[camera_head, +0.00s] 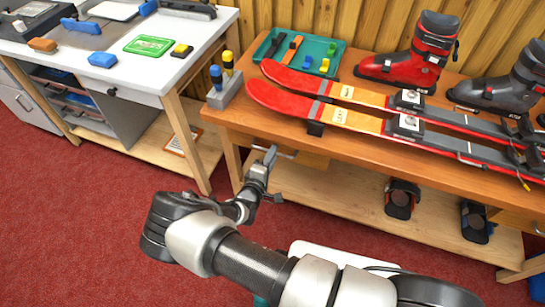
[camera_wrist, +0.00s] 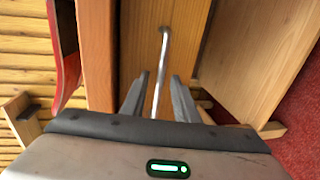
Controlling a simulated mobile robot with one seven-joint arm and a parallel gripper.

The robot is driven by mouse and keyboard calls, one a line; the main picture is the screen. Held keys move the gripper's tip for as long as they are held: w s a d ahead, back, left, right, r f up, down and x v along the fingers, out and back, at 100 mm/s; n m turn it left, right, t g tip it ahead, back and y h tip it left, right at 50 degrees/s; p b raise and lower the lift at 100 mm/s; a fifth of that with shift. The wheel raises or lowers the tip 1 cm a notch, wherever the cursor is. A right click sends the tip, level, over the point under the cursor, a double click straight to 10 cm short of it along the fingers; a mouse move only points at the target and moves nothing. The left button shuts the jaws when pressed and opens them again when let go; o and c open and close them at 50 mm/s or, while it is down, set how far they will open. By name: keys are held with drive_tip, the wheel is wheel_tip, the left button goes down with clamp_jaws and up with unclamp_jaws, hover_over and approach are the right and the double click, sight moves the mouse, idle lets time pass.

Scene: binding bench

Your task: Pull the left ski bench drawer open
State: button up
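The ski bench (camera_head: 240,122) is a wooden bench with its left drawer (camera_head: 312,161) just under the top. The drawer front looks close in under the bench edge, though my gripper partly covers it. Its handle (camera_head: 286,154) is a thin metal bar. My gripper (camera_head: 268,160) is at the left end of the drawer front. In the wrist view, my gripper (camera_wrist: 159,98) is open, with the handle bar (camera_wrist: 162,65) between its two fingers. Narrow gaps show beside the bar. The drawer front (camera_wrist: 140,35) lies beyond the fingers.
Red and orange skis (camera_head: 345,116), a red boot (camera_head: 420,50), a grey boot (camera_head: 505,80) and a green tray (camera_head: 336,55) are on the bench top. Bindings (camera_head: 400,199) lie on the lower shelf (camera_head: 340,205). A white-topped bench (camera_head: 130,65) stands left. Red floor (camera_head: 70,220) is clear in front.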

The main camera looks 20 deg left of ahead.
drive_tip(key=shift+w, duration=0.15)
drive_tip(key=shift+c, duration=0.4)
clamp_jaws()
drive_tip(key=f+p+v, duration=0.1)
drive_tip(key=f+v, duration=0.1)
drive_tip(key=v, duration=0.9)
drive_tip(key=s+f+p+v, duration=0.1)
drive_tip(key=f+p+v, duration=0.1)
drive_tip(key=v, duration=1)
drive_tip(key=shift+s+a+f, duration=0.2)
drive_tip(key=shift+s+f, duration=0.05)
drive_tip(key=shift+f, duration=0.15)
drive_tip(key=shift+o, duration=0.4)
unclamp_jaws()
